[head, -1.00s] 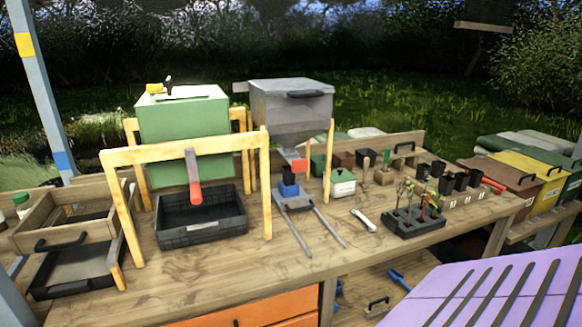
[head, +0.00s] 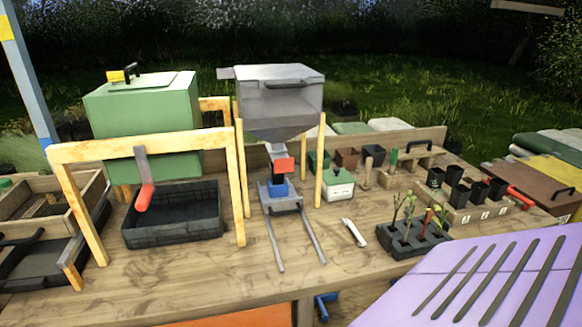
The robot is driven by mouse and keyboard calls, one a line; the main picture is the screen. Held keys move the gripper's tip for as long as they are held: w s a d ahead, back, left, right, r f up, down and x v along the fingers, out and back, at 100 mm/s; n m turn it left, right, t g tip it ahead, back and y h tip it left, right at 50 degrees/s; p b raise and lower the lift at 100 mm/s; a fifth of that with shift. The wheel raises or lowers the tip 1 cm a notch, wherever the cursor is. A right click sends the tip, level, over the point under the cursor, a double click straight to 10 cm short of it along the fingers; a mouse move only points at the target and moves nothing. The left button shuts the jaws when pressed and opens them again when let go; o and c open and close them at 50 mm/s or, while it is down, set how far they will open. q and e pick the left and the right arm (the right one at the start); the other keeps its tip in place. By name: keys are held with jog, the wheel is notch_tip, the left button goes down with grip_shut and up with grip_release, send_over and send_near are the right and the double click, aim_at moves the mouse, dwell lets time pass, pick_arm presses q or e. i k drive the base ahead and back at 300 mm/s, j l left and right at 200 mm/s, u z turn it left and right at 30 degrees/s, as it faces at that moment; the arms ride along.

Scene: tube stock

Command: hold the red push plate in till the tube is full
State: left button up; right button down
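The red push plate (head: 284,165) is on the front of the spout below the grey hopper (head: 280,100). A blue holder (head: 279,186) sits under the plate on a small grey carriage with two rails (head: 296,235) running toward the front of the bench. I cannot make out a separate tube or its fill level. Neither of my grippers is in the head view.
A green tank (head: 145,112) and wooden frame with a red-handled lever (head: 145,197) stand left, over a black tray (head: 170,240). Seedlings in a black tray (head: 415,245) stand right. A purple slatted panel (head: 480,275) fills the lower right. Bench front is mostly clear.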

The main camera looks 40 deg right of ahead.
aim_at(283, 162)
jog(key=l, duration=0.65)
jog(key=k+l, duration=0.15)
jog(key=l, duration=0.5)
